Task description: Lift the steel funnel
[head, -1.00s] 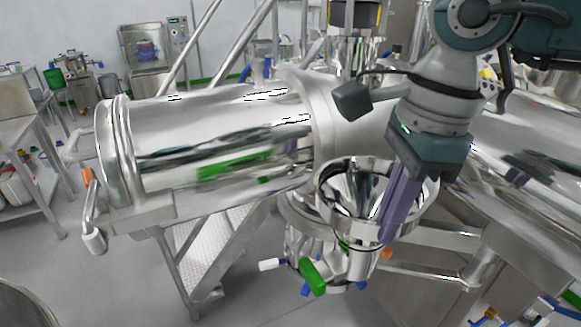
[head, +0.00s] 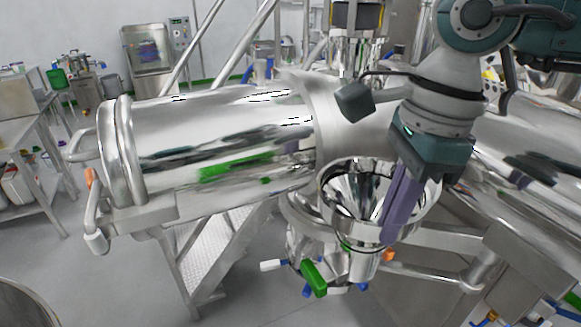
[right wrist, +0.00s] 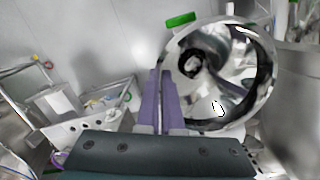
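The steel funnel (head: 345,218) is a shiny wide cone, open at the top, over the valve assembly in the head view. Its narrow lower end points down past a valve with a green handle. My right gripper (head: 392,228) points down at the funnel's right side, its purple fingers close together at the rim. In the right wrist view the funnel (right wrist: 262,85) lies right of the fingers, and its rim edge meets them. The right gripper (right wrist: 163,75) appears shut on that rim. Whether the funnel touches the fitting below is hard to tell. My left gripper is not in view.
A large polished horizontal cylinder (head: 220,140) stands left of the funnel. The green valve handle (head: 314,278) is just below it. A steel pipe (head: 440,275) runs to the lower right. Metal steps (head: 215,255) and open grey floor (head: 130,275) are lower left.

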